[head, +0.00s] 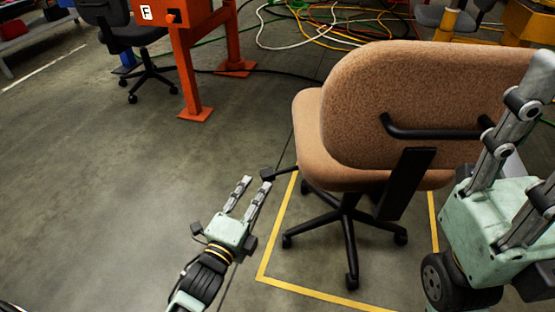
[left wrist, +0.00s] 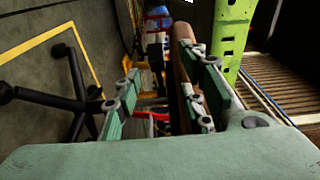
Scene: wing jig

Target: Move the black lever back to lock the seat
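A brown upholstered office chair (head: 400,95) stands with its back toward me, on a black star base. A black lever (head: 281,172) sticks out to the left from under the seat. My left gripper (head: 256,181) is open and empty, low beside the chair, its right fingertip at the lever's outer end. I cannot tell whether they touch. In the left wrist view the two fingers (left wrist: 160,92) are apart, with the brown seat edge (left wrist: 183,65) behind the right one; I cannot make out the lever there. My right gripper (head: 530,100) is close at the right, its fingers apart by the chair back.
A yellow floor outline (head: 262,250) surrounds the chair. A black bar handle (head: 430,133) crosses the chair back. An orange stand (head: 190,60) and another black chair (head: 125,40) are at the back left, with loose cables (head: 310,25) behind. The floor at left is clear.

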